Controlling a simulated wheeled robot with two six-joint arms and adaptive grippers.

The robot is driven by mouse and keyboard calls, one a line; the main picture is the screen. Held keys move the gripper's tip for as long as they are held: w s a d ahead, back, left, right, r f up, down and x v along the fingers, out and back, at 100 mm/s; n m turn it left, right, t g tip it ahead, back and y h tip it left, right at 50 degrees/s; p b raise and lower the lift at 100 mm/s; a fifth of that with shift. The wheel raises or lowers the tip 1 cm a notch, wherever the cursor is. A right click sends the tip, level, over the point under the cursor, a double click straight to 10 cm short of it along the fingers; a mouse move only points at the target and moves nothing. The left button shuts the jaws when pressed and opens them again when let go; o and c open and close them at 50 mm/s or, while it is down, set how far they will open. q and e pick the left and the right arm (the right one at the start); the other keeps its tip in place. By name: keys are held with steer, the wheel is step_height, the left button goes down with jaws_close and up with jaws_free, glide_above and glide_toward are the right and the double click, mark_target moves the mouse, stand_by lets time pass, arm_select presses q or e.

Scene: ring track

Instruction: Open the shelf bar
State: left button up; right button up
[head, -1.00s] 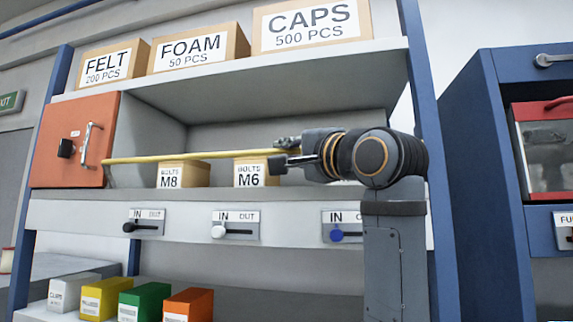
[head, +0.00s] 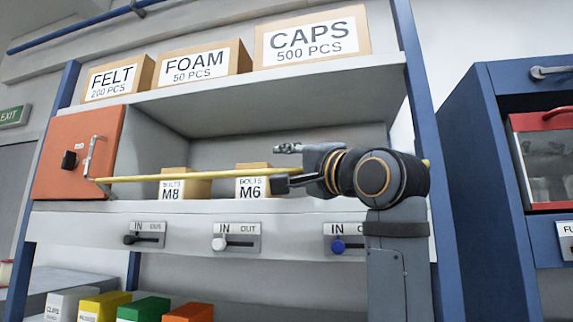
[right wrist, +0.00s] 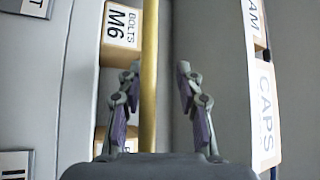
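A yellow bar (head: 225,177) runs almost level across the front of the middle shelf, in front of the small bolt boxes. Its left end is at the orange box (head: 78,155), near a metal handle (head: 89,158); its right end is partly behind my right arm. My right gripper (head: 284,166) is open, with one finger above the bar and one below. My left gripper is out of view.
The M8 box (head: 198,184) and M6 box (head: 252,181) stand on the shelf behind the bar. Small IN/OUT sliders (head: 236,237) line the shelf front below. A blue upright (head: 412,90) and a blue cabinet (head: 477,180) stand at the right.

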steer(key=v, duration=1.2)
